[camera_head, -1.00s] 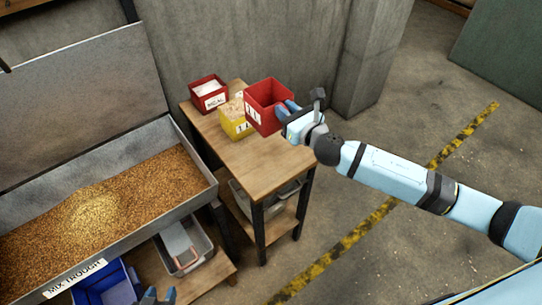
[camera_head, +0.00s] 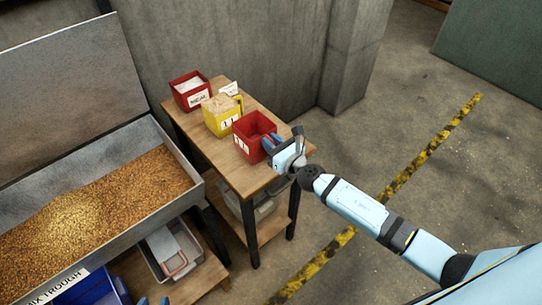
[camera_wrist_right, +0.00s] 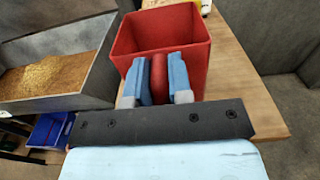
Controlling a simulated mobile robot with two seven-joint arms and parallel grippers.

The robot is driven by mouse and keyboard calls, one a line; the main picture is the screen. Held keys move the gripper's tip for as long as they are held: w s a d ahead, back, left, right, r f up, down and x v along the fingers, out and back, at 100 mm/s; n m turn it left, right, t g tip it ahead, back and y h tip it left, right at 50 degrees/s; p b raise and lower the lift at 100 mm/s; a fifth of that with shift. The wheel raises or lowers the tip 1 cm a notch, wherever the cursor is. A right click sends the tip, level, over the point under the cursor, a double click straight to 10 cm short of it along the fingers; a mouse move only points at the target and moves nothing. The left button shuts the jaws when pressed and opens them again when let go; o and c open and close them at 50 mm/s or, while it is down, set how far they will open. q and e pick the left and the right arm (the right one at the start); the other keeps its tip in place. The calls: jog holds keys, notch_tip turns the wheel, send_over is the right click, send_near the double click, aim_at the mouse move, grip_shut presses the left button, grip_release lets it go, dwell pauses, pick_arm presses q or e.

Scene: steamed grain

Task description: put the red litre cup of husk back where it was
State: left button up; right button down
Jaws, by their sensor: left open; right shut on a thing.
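The red litre cup (camera_head: 243,148) is upright at the near right part of the small wooden table, in front of the yellow cup. Its inside looks empty in the head view. My right gripper (camera_head: 277,145) is shut on the cup's red handle, which shows between the blue fingers in the wrist view (camera_wrist_right: 159,80). I cannot tell whether the cup's base touches the table top. Only the tips of my left gripper (camera_head: 153,301) show at the bottom edge of the head view; it is open.
A yellow cup (camera_head: 215,123) with pale contents stands behind the red cup. A red box labelled MEAL (camera_head: 197,101) and a small white card (camera_head: 229,89) stand farther back. The mix trough (camera_head: 190,180) holds brown grain at left. A blue bin (camera_head: 88,292) and grey tub (camera_head: 172,252) sit below.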

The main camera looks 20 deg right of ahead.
notch_tip(320, 180, down, 4)
jog(key=b, duration=0.3)
jog(key=shift+r, duration=0.2)
jog(key=shift+f+b, duration=0.35)
jog(key=shift+r, duration=0.1)
jog(key=shift+f, duration=0.2)
jog(key=c, duration=1)
grip_release()
jog(key=shift+c, duration=0.2)
